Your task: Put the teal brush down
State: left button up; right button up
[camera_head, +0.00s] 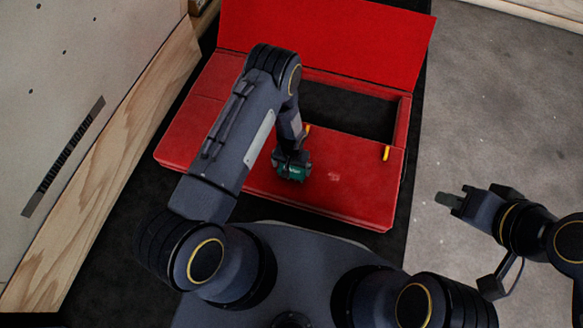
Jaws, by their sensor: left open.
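The teal brush (296,171) is on or just above the front part of the red box's top, right at the tip of my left gripper (289,166). My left gripper points down over it, and its fingers are dark and partly hidden by the wrist. I cannot tell whether the brush still touches the fingers. My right gripper (457,199) is over the grey floor at the right, with its fingers pointing left and nothing seen in it.
The red box (345,201) lies on a black mat (103,262), with a raised red lid (330,35) behind it and a dark open compartment (345,110). A wooden board (125,135) and pale wall stand left. Grey floor (500,110) is clear at right.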

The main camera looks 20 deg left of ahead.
pick_arm(q)
jog(key=s+a+r+n+t+h+p, duration=0.1)
jog(key=a+r, duration=0.1)
jog(key=r, duration=1.1)
jog(key=s+a+r+n+t+h, duration=0.1)
jog(key=a+r, duration=0.1)
jog(key=r, duration=1.1)
jog(key=s+a+r+h+p, duration=0.1)
jog(key=a+r, duration=0.2)
jog(key=r, duration=1)
jog(key=s+r+t, duration=0.1)
jog(key=s+r, duration=0.4)
jog(key=s, duration=0.4)
jog(key=s+r+t, duration=0.2)
jog(key=s+r, duration=0.4)
jog(key=s, duration=0.4)
jog(key=shift+a+r+t+h, duration=0.15)
jog(key=shift+a+t+h, duration=0.15)
jog(key=shift+h, duration=0.1)
jog(key=shift+w, duration=0.1)
